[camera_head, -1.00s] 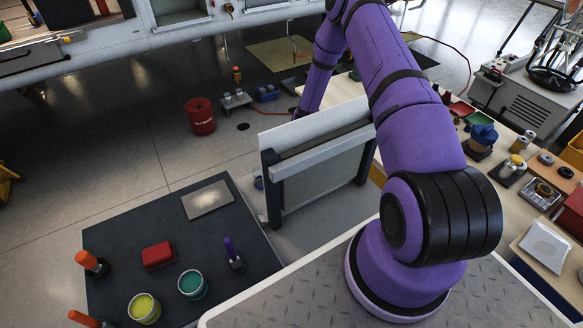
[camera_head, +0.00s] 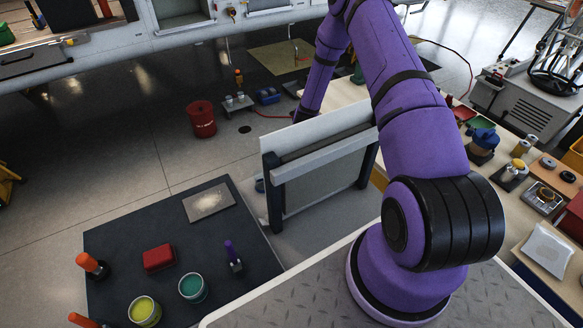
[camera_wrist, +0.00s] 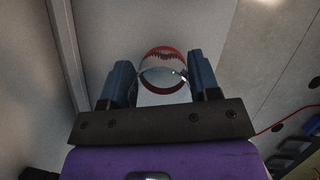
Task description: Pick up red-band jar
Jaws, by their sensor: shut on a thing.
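In the wrist view, the red-band jar (camera_wrist: 162,60) is a pale jar with a red band around its rim. It sits between the two blue-grey fingers of my gripper (camera_wrist: 161,82), which are shut on it. What lies right under the jar is hidden. In the head view, my purple arm reaches away behind a white-topped panel, and the gripper and the jar are out of sight there.
A dark table (camera_head: 130,245) at the left holds a red box (camera_head: 158,258), a green cup (camera_head: 192,287) and a yellow cup (camera_head: 144,310). The panel (camera_head: 320,165) stands close to my arm. A cluttered bench (camera_head: 545,215) runs along the right. A red bucket (camera_head: 201,119) stands on the floor.

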